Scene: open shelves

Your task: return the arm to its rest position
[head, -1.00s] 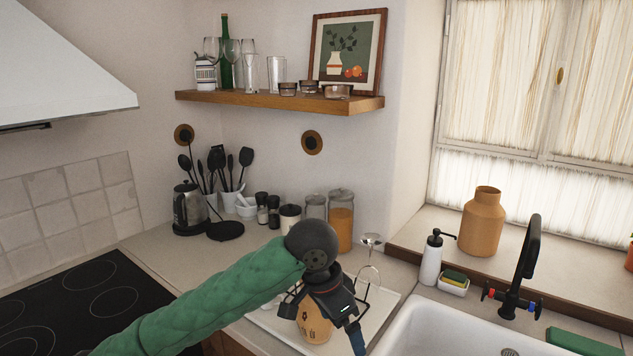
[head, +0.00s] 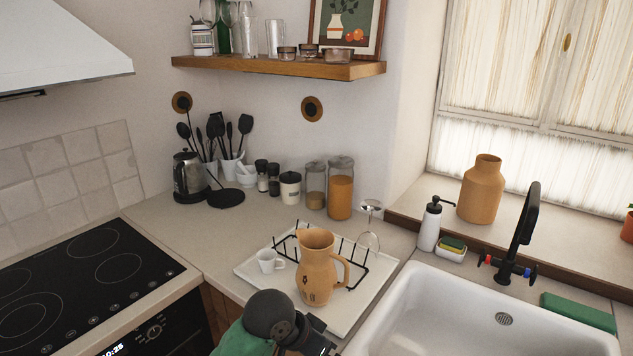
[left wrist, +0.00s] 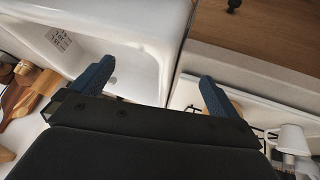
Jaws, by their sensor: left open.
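My left arm comes in at the bottom of the head view, with its dark wrist low in front of the counter. My left gripper (head: 318,343) is at the bottom edge, partly cut off, nearer to me than the jug. In the left wrist view its two blue fingers stand wide apart with nothing between them (left wrist: 157,88). The orange-tan jug (head: 317,272) stands upright on the white tray (head: 252,279), apart from the gripper. My right gripper is not in view.
A black rack (head: 357,270), a white cup (head: 270,260) and an upturned glass (head: 368,228) are on or by the tray. The white sink (head: 440,318) is to the right, the black hob (head: 85,277) to the left. Counter left of the tray is bare.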

